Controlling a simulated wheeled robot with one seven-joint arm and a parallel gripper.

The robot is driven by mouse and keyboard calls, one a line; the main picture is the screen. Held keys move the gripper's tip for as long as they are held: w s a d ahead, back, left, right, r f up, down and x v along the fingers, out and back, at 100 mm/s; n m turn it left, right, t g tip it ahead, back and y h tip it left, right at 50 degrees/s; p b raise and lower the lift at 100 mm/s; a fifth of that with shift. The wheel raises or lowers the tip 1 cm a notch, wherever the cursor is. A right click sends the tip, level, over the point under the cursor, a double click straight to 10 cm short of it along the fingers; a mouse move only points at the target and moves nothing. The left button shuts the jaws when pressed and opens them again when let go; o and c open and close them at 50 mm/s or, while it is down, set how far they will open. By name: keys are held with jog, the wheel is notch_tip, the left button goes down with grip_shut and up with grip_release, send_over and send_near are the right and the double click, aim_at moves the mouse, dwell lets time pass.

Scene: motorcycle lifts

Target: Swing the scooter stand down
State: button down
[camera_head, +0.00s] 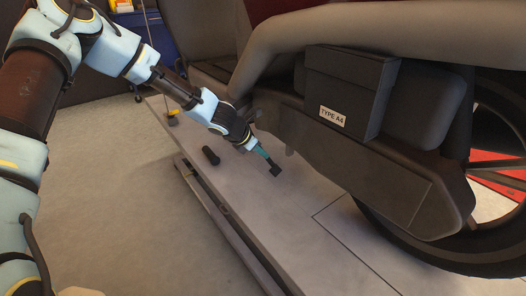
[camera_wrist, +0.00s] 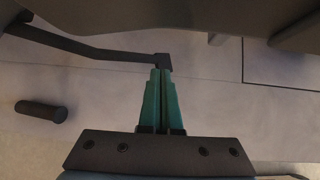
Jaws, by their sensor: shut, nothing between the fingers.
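The scooter (camera_head: 350,165) stands on the lift platform, its dark lower side facing me. Its stand shows in the wrist view as a thin dark bar (camera_wrist: 95,50) running from the upper left to a small block-shaped end. In the head view the dark end of the stand (camera_head: 275,170) shows just beyond my fingertips. My gripper (camera_head: 264,156) is shut and empty, with its green fingers (camera_wrist: 162,72) pointing at the stand's end. The fingertips are at or very near that end; I cannot tell if they touch.
The grey lift platform (camera_head: 330,240) lies under the scooter. A short black cylinder (camera_head: 211,156) is on it, left of my gripper; it also shows in the wrist view (camera_wrist: 42,111). A box labelled TYPE A4 (camera_head: 350,90) hangs on the scooter's side. Floor at the lower left is clear.

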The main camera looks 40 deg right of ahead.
jog(key=s+a+r, duration=0.5)
jog(key=shift+a+r+b, duration=0.2)
jog(key=shift+r+b, duration=0.1)
jog(key=shift+r, duration=0.05)
dwell(0.4)
jog(key=w+a+m+t+y, duration=0.1)
jog(key=w+a+m, duration=0.25)
jog(key=a, duration=0.35)
jog(key=w+a+m+y, duration=0.1)
jog(key=w+a+m, duration=0.25)
jog(key=a, duration=0.35)
jog(key=s+a+r+m+y, duration=0.1)
jog(key=a+r+m+y, duration=0.2)
jog(key=a, duration=0.8)
jog(key=s+a+r+m+y, duration=0.1)
jog(key=s+a+r+m, duration=0.3)
jog(key=a, duration=0.7)
jog(key=w+a+r+m+y, duration=0.15)
jog(key=a+m, duration=0.25)
jog(key=a, duration=0.7)
notch_tip(320, 180, up, 20)
jog(key=p, duration=1.9)
jog(key=shift+s+a+r+m+p, duration=0.2)
jog(key=shift+r+m+p, duration=0.1)
jog(key=shift+p, duration=0.1)
